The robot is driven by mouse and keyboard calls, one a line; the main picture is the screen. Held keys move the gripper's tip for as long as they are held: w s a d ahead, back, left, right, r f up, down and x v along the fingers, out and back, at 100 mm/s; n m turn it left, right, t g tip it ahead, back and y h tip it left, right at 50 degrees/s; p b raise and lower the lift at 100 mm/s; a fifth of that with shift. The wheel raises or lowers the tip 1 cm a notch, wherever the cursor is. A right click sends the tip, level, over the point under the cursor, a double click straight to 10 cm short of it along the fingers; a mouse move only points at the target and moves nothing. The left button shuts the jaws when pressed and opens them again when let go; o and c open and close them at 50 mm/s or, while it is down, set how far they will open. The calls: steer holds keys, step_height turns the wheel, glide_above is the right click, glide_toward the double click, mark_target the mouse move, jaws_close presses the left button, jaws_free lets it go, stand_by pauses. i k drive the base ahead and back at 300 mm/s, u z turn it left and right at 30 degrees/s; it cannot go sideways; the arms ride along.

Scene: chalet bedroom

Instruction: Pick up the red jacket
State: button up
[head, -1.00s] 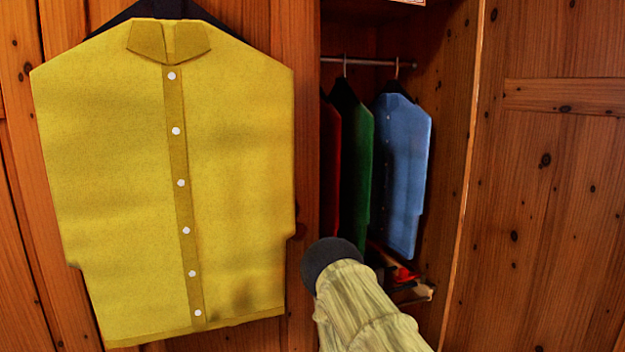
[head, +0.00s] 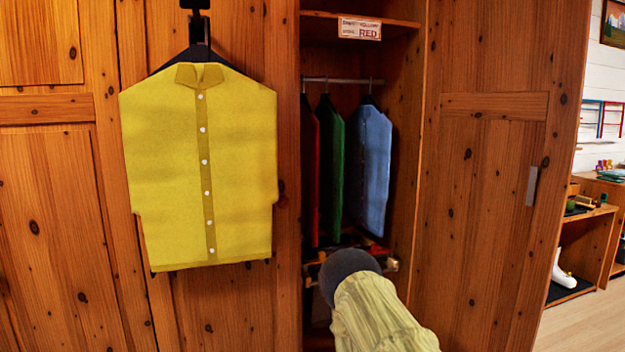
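The red jacket (head: 313,185) hangs on the rod inside the open wardrobe, at the left end of the row. Only a narrow, shaded strip of it shows, edge-on beside the wardrobe's left upright. The green jacket (head: 337,170) hangs just right of it. My arm shows at the bottom centre in a pale striped sleeve with a dark rounded end, below the hanging jackets and apart from the red one in the picture. No gripper fingers show.
A yellow jacket (head: 240,170) hangs on a black hanger in front of the wooden panel at left. A blue jacket (head: 370,160) hangs right of the green one. A sign (head: 359,28) reading "RED" is on the upper shelf. Shelves with a white boot (head: 562,268) stand far right.

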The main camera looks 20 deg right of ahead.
mark_target(310, 123)
steer(key=z, duration=0.65)
steer(key=i, duration=1.25)
steer(key=u, duration=0.55)
